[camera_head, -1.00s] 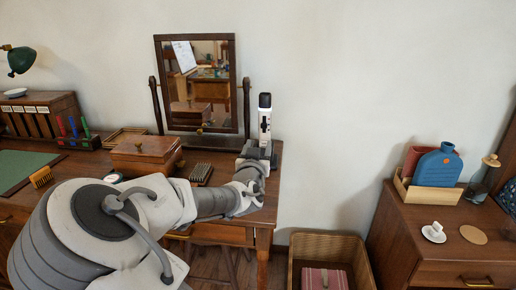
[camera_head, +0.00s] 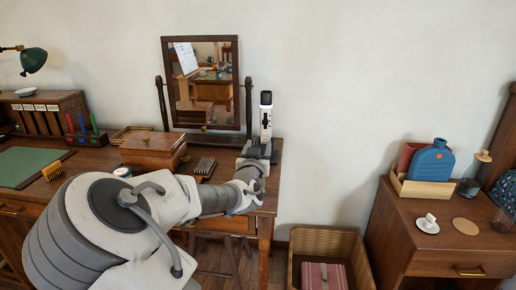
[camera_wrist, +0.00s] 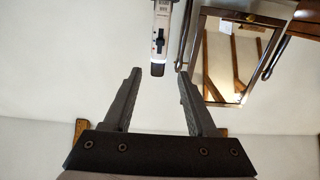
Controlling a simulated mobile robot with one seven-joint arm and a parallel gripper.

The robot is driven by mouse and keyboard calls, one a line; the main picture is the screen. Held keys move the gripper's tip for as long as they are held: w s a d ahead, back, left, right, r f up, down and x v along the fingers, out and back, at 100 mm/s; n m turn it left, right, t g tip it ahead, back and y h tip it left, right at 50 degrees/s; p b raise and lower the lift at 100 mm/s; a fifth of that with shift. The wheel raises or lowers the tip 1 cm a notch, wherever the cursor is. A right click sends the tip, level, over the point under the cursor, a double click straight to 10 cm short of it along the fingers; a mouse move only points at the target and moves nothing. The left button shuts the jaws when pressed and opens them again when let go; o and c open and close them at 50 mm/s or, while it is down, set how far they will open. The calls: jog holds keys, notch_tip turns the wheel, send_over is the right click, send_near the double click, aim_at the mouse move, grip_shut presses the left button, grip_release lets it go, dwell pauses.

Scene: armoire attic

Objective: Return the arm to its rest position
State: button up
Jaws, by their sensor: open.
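My arm reaches over the dark wooden dressing table (camera_head: 215,205) toward its right back corner. My gripper (camera_wrist: 160,75) is open, with its two dark fingers spread apart and nothing visibly clamped. In the head view my gripper (camera_head: 257,152) is small and partly hidden by my wrist. A white and black torch-like cylinder (camera_head: 265,118) stands upright just by the gripper. In the wrist view this cylinder (camera_wrist: 160,35) comes down from the top edge, lined up between the fingertips, with a bright end. I cannot tell whether the fingers touch it.
A tilting mirror (camera_head: 205,85) stands left of the gripper. A wicker basket (camera_head: 325,243) is on the floor.

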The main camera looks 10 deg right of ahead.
dwell(0.4)
jog(key=s+d+f+m+g, duration=0.1)
jog(key=f, duration=0.1)
jog(key=s+d+f+g, duration=0.2)
jog(key=s+d+f+m+g, duration=0.1)
jog(key=d+f, duration=0.1)
jog(key=f, duration=0.1)
jog(key=shift+s+d+m+g, duration=0.15)
jog(key=shift+s+m+g, duration=0.15)
jog(key=shift+g, duration=0.1)
jog(key=s+a+r+n+g+y, duration=0.2)
jog(key=s+r, duration=0.1)
jog(key=s, duration=0.8)
jog(key=s+a+r+n+g+y, duration=0.2)
jog(key=s, duration=1)
jog(key=s+a+r+n+g+y, duration=0.2)
jog(key=s+r, duration=0.1)
jog(key=s, duration=0.8)
notch_tip(320, 180, up, 24)
jog(key=p, duration=2.4)
jog(key=shift+s+a+r+g+p, duration=0.2)
jog(key=shift+s+g+p, duration=0.1)
jog(key=shift+s+p, duration=0.1)
jog(key=shift+f, duration=0.2)
